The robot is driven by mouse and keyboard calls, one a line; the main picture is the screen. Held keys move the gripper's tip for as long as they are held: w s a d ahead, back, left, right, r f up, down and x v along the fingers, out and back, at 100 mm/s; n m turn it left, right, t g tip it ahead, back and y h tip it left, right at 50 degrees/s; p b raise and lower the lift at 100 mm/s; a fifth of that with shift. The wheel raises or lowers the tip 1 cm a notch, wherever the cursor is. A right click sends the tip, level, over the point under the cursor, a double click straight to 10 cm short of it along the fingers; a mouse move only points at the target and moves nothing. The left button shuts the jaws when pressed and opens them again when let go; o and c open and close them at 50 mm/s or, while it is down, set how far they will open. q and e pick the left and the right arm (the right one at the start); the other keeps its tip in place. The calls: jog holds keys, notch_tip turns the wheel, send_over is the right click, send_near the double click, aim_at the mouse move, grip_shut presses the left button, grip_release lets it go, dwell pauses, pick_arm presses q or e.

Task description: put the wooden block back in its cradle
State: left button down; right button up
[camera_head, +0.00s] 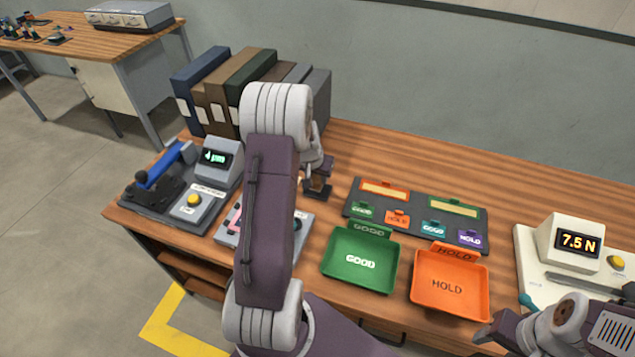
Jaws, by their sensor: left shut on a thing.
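My left gripper (318,188) is just above or at the wooden table top, behind the left tray and right of the binders. Its dark fingers are shut on a small brownish piece that looks like the wooden block, mostly hidden by the fingers and hard to tell from the table. I cannot make out the cradle. A grey panel (307,222) beside my left arm is partly covered by the arm. My right arm comes in at the bottom right, and its dark end (492,334) is low in front of the orange tray; its jaws cannot be made out.
A green GOOD tray (333,280) and an orange HOLD tray (420,303) stand in front of a label board (474,216). Binders (205,75) stand behind a blue-handled device (160,165).

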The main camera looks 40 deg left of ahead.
pick_arm(q)
notch_tip(320, 180, down, 2)
jog(key=shift+f, duration=0.15)
jog(key=shift+w, duration=0.1)
jog(key=shift+f+b, duration=0.15)
jog(key=shift+b, duration=0.15)
jog(key=c, duration=1)
grip_release()
